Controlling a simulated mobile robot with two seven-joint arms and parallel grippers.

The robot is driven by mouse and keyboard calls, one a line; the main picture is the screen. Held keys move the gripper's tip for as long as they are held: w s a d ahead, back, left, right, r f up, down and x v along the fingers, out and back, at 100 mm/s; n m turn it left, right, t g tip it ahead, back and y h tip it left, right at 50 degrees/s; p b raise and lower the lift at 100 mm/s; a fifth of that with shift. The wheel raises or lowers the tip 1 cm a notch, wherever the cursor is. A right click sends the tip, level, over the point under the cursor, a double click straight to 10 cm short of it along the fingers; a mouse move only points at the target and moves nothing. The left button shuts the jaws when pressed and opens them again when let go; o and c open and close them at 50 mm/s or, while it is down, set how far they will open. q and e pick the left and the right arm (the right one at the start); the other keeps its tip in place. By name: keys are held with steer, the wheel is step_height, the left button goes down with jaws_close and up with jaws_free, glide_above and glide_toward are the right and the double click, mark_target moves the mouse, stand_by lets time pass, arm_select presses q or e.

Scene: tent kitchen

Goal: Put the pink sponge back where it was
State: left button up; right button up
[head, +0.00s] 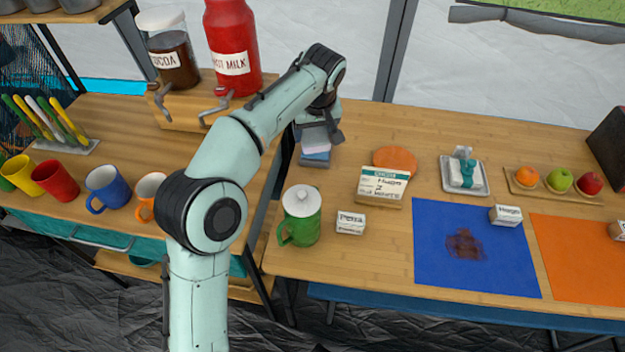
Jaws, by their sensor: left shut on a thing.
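My left arm reaches across the table, and my left gripper (319,132) points down at the back left of the table. It is shut on the pink sponge (315,141), whose pale pink side shows just below the fingers. A blue sponge (317,155) shows directly under the pink one, on a small grey holder (314,163). I cannot tell whether the pink sponge rests on the blue one or hangs slightly above it. The fingertips are partly hidden by the wrist. My right gripper is not in view.
Nearby are a green lidded mug (300,216), an order card (382,184), an orange disc (395,160) and a tray with a wrapped bundle (483,190). A blue mat (475,270) bears a brown stain. Drink dispensers (232,50) stand behind my arm, left.

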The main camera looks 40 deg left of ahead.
arm_select(q)
steer(key=b, duration=0.4)
glide_above(313, 185)
steer(key=f, duration=1.3)
steer(key=shift+s+d, duration=0.4)
steer(key=shift+f, duration=0.9)
step_height(313, 185, down, 4)
steer(key=shift+r+b, duration=0.2)
steer(key=shift+b, duration=0.55)
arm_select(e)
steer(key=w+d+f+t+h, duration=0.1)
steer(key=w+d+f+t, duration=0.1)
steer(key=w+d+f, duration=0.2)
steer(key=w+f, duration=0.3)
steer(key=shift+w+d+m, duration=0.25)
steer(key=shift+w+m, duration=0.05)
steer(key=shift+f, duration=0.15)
arm_select(q)
steer(key=shift+f, duration=0.1)
steer(key=o, duration=0.9)
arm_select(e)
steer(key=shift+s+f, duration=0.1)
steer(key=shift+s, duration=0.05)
arm_select(q)
steer(key=shift+o, duration=0.2)
